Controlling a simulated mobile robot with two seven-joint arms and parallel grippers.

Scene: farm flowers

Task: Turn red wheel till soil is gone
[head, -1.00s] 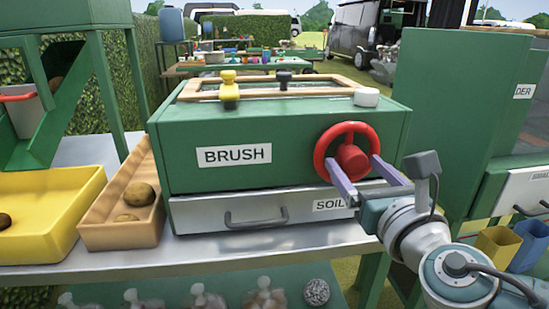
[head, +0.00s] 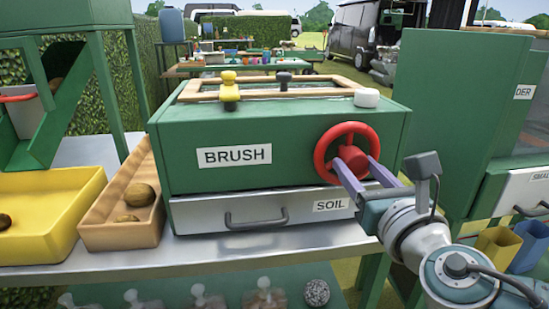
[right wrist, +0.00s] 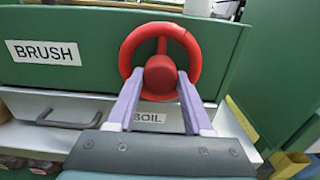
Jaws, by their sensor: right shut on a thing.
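The red wheel (head: 322,150) is on the front of the green box marked BRUSH (head: 285,150), at its right side. A red knob (head: 350,158) sticks out from its middle. My right gripper (head: 353,162) has its two lilac fingers shut on this knob, one on each side. The right wrist view also shows the wheel (right wrist: 195,50) with the knob (right wrist: 160,75) between the fingertips. A grey drawer marked SOIL (head: 195,212) is under the box and looks shut. Any soil inside is hidden. My left gripper is not in view.
A wooden tray (head: 152,168) and a yellow tray (head: 50,240) with brown potatoes stand left of the box. Green panels (head: 450,110) rise at the right. Yellow and blue bins (head: 528,245) are low at the right. Clear bags lie on the shelf below.

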